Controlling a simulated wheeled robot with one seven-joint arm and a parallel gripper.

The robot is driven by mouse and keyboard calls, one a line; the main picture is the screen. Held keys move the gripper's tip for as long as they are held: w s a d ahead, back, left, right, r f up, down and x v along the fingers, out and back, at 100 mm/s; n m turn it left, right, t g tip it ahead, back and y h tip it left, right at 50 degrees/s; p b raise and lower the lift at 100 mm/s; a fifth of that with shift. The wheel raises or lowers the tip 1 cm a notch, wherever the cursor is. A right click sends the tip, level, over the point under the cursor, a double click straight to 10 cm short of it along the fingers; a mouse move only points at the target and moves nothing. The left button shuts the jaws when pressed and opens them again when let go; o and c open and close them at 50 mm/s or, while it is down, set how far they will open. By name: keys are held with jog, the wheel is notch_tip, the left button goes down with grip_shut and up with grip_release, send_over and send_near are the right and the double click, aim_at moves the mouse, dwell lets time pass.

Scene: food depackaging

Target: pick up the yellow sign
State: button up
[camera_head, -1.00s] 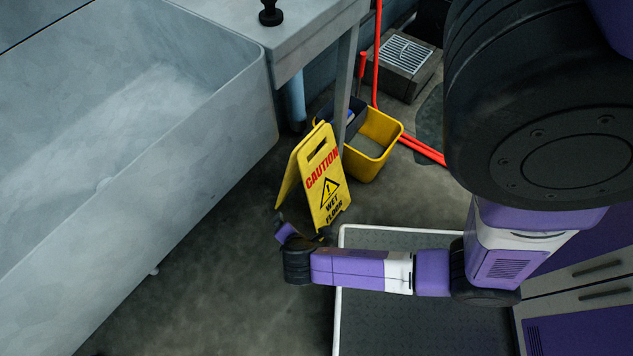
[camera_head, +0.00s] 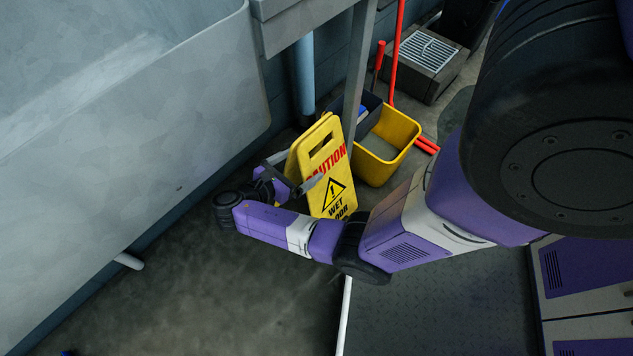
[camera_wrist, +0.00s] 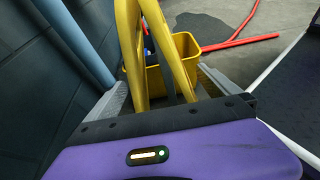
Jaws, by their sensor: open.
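The yellow caution sign (camera_head: 327,182) stands upright on the floor beside a grey table leg in the head view. It has a handle slot at its top and "CAUTION WET FLOOR" on its front panel. My gripper (camera_head: 292,172) is open at the sign's left side, with one finger crossing in front of the front panel. In the wrist view the sign (camera_wrist: 129,45) shows edge-on as two yellow panels between the fingers of my gripper (camera_wrist: 178,92). Its lower part is hidden behind my gripper. I cannot tell whether the fingers touch it.
A yellow mop bucket (camera_head: 388,147) stands right behind the sign, with red poles (camera_head: 397,50) near it. A large grey sink (camera_head: 130,110) is on the left. A blue pipe (camera_head: 305,80) runs down behind the sign. A dark mat (camera_head: 440,310) lies at the lower right.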

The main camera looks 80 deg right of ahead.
jog(key=b+x, duration=0.1)
jog(key=x, duration=0.4)
jog(key=shift+r+b, duration=0.2)
jog(key=shift+b, duration=0.1)
jog(key=c, duration=1.9)
jog(key=shift+w+r, duration=0.1)
jog(key=shift+r, duration=0.05)
jog(key=shift+c, duration=0.7)
